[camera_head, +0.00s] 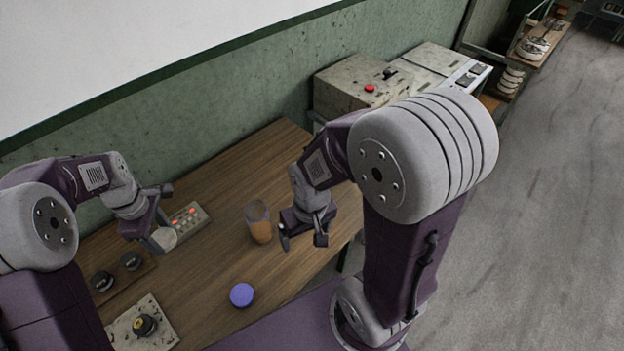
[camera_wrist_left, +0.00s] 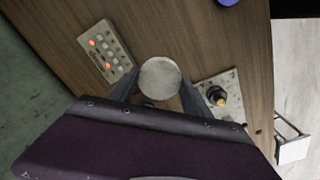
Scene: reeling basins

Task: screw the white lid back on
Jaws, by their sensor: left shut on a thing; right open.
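The white lid (camera_head: 165,238) is a pale round disc at my left gripper (camera_head: 159,220), above the left part of the table. In the left wrist view the lid (camera_wrist_left: 160,77) sits between the two fingers, which are shut on it with its flat face visible. A clear jar (camera_head: 258,222) with brown contents stands upright on the table, with no lid on top. My right gripper (camera_head: 303,240) is open and empty, just right of the jar and apart from it. A blue-purple round lid or disc (camera_head: 242,295) lies near the front edge.
A button panel (camera_head: 187,222) with red lights lies behind the held lid. Black knobs (camera_head: 117,271) and a plate with a black-and-yellow knob (camera_head: 145,325) are at the left front. Grey machine boxes (camera_head: 372,88) stand beyond the table. The table between jar and panel is clear.

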